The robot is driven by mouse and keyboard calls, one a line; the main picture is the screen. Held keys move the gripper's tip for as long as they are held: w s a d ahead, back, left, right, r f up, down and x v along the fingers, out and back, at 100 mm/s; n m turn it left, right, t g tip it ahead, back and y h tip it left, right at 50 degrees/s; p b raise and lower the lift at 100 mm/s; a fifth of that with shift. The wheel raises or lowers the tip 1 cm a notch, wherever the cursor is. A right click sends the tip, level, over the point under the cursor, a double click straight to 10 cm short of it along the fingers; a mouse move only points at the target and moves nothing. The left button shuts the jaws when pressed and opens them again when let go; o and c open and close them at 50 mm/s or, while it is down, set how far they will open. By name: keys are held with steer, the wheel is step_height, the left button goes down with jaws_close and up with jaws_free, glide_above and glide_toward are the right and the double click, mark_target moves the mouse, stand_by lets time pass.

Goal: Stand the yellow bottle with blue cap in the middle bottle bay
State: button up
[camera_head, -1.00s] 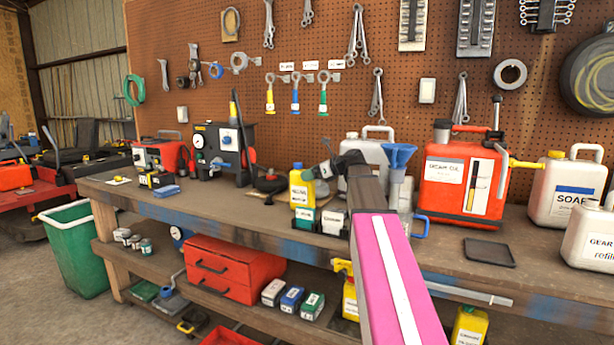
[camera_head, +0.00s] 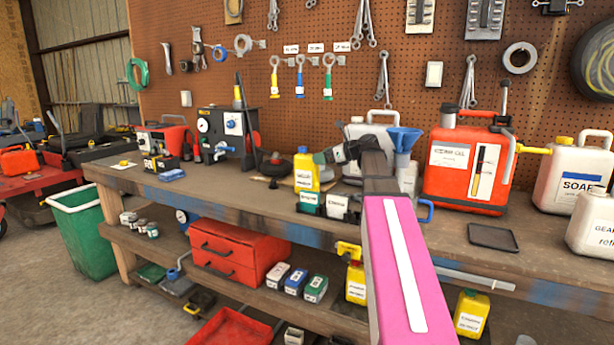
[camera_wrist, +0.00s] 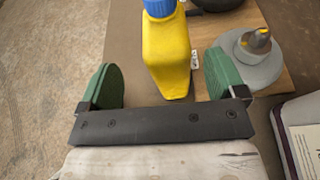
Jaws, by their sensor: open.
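The yellow bottle with blue cap (camera_head: 306,178) stands upright on the workbench in the head view. The wrist view shows it (camera_wrist: 167,52) with its blue cap (camera_wrist: 160,7) at the top edge. My gripper (camera_head: 321,157) is at the bottle's upper right in the head view. In the wrist view my gripper (camera_wrist: 161,80) is open, its green pads spread either side of the bottle with gaps. I see no grip on it. Small labelled boxes (camera_head: 338,206) stand in front of the bottle. I cannot make out the middle bottle bay.
A blue funnel (camera_head: 404,139), red can (camera_head: 465,170) and white soap jug (camera_head: 570,185) stand right on the bench.

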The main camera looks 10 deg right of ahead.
mark_target(307, 172)
steer(key=x, duration=0.6)
steer(key=shift+w+d+f, duration=0.2)
steer(key=shift+w+d, duration=0.05)
steer(key=shift+r, duration=0.1)
jaws_close()
